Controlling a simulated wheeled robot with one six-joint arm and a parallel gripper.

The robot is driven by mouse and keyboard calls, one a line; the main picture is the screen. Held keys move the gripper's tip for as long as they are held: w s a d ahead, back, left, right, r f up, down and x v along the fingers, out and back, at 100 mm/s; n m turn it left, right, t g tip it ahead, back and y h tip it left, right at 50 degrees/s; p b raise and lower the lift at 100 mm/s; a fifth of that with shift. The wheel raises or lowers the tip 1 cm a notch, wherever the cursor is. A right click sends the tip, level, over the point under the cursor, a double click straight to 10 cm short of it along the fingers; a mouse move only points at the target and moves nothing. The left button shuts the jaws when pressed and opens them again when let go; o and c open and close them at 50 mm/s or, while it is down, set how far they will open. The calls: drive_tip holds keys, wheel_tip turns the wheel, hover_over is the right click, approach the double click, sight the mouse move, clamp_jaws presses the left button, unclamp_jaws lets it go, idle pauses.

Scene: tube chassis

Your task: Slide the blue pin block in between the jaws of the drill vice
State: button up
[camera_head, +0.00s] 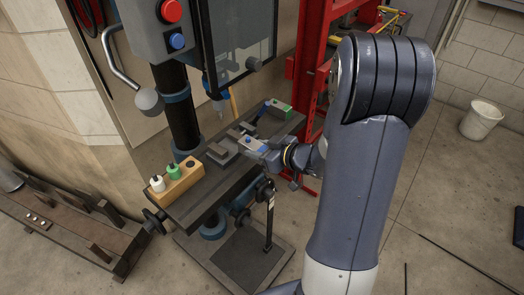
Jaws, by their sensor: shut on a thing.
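The drill vice (222,153) is a small grey metal fixture on the drill press table. My gripper (264,152) reaches in from the right, low over the table at the vice's right side. It is shut on the blue pin block (250,142), a small pale grey block with a blue top. The block is at the vice, but I cannot tell whether it is between the jaws or just beside them. My fingertips are small and partly hidden.
A green-and-white item (280,108) and a blue-handled tool (261,112) lie at the back. The drill head (215,88) hangs above. A red frame (312,85) stands behind.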

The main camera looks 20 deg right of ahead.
sight(243, 138)
drive_tip(key=shift+w+a+f+b, duration=0.1)
drive_tip(key=shift+w+a+b, duration=0.25)
drive_tip(key=shift+w+a, duration=0.65)
drive_tip(key=shift+w+a+b, duration=0.3)
drive_tip(key=shift+w+a, duration=0.3)
drive_tip(key=shift+w, duration=0.8)
drive_tip(key=shift+w+a+f+b, duration=0.1)
drive_tip(key=shift+w+a+b, duration=0.25)
drive_tip(key=shift+w+a, duration=0.65)
drive_tip(key=shift+w+d+f+b, duration=0.1)
drive_tip(key=shift+d+f+b, duration=0.05)
drive_tip(key=shift+f+b, duration=0.4)
drive_tip(key=shift+d+f+b, duration=0.1)
drive_tip(key=shift+f+b, duration=0.2)
drive_tip(key=shift+f, duration=0.35)
drive_tip(key=shift+f, duration=0.25)
drive_tip(key=o, duration=1.1)
drive_tip(key=shift+s+f, duration=0.15)
drive_tip(key=shift+s, duration=0.1)
drive_tip(key=shift+o, duration=0.3)
drive_tip(key=v, duration=0.3)
drive_tip(key=p+v, duration=0.1)
drive_tip(key=v, duration=0.6)
drive_tip(key=shift+s+d+r, duration=0.1)
drive_tip(key=shift+d+r, duration=0.2)
drive_tip(key=shift+r, duration=0.15)
drive_tip(key=x, duration=0.9)
drive_tip(key=shift+w+a+f+b, duration=0.2)
drive_tip(key=shift+w+a+b, duration=0.1)
drive_tip(key=shift+b, duration=0.1)
